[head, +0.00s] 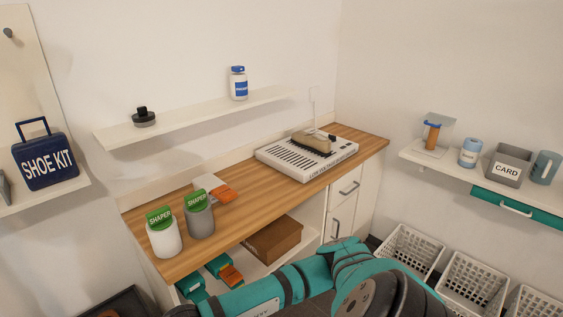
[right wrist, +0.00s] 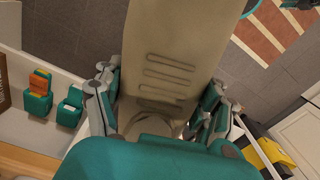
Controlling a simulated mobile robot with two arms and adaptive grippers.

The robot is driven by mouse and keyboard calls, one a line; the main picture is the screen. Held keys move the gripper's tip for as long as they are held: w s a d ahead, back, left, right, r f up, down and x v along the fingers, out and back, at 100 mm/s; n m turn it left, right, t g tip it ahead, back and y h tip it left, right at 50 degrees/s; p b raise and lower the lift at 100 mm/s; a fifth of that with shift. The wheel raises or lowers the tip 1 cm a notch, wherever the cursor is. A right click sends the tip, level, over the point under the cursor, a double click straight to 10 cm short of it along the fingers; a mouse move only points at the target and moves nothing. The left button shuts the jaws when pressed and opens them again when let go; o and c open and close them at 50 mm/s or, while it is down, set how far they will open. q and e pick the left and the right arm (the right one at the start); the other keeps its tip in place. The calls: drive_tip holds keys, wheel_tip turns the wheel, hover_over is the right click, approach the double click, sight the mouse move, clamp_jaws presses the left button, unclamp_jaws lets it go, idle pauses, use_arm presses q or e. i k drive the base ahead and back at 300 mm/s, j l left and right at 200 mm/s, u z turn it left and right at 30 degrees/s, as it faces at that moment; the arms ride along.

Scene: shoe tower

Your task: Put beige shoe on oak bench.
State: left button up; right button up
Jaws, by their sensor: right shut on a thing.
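In the right wrist view a long beige shoe (right wrist: 172,45), its grooved, sole-like face toward the camera, fills the middle. My right gripper (right wrist: 165,76) has its fingers on both sides of the shoe and is shut on it. The shoe's far end runs out of the picture top, and my teal gripper body covers its near end. The oak bench (head: 252,206) with its wooden top stands along the wall in the head view. My teal arm crosses the bottom of the head view, where neither gripper nor the held shoe shows.
On the bench stand a white and a grey canister (head: 200,222) with green SHAPER labels, an orange-and-white item (head: 222,192), and a white slatted unit (head: 285,155) bearing a beige-topped object (head: 316,143). Bare wood lies between them. White baskets (head: 475,281) stand at right.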

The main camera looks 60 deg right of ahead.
sight(242, 191)
drive_tip(key=k+l, duration=0.1)
drive_tip(key=l, duration=0.5)
drive_tip(key=k+l, duration=0.1)
drive_tip(key=l, duration=1.1)
drive_tip(key=k+l, duration=0.15)
drive_tip(key=l, duration=0.4)
drive_tip(key=k+l, duration=0.1)
drive_tip(key=l, duration=0.5)
drive_tip(key=u, duration=0.05)
